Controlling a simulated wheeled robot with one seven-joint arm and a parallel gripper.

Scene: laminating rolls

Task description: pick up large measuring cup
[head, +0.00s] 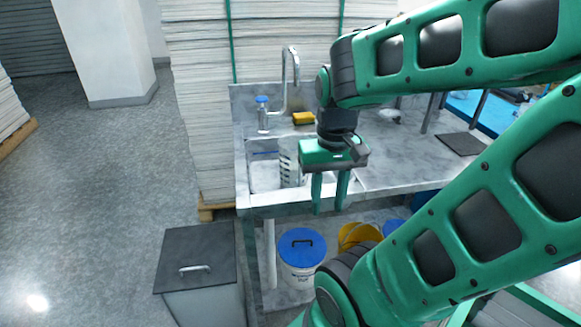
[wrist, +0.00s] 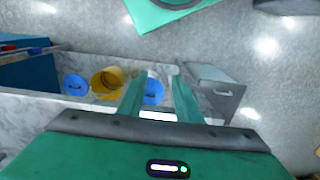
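A pale cup with dark markings (head: 288,168), which looks like the large measuring cup, stands in the sink (head: 262,178) in the head view. My gripper body is just to its right and may hide part of it. My gripper (head: 329,206) points downward with its two fingers apart and nothing between them. Its fingertips appear in front of the counter's front edge, right of the cup and lower in the picture. In the wrist view my gripper (wrist: 160,76) is also open and empty, and I cannot make out the cup there.
A faucet (head: 284,85), a blue-capped bottle (head: 262,115) and a yellow sponge (head: 304,118) are at the sink's back. Below are a blue-lidded bucket (head: 301,262) and a yellow bucket (head: 358,236). A grey bin (head: 197,262) stands front left. Paper stacks (head: 200,100) rise behind.

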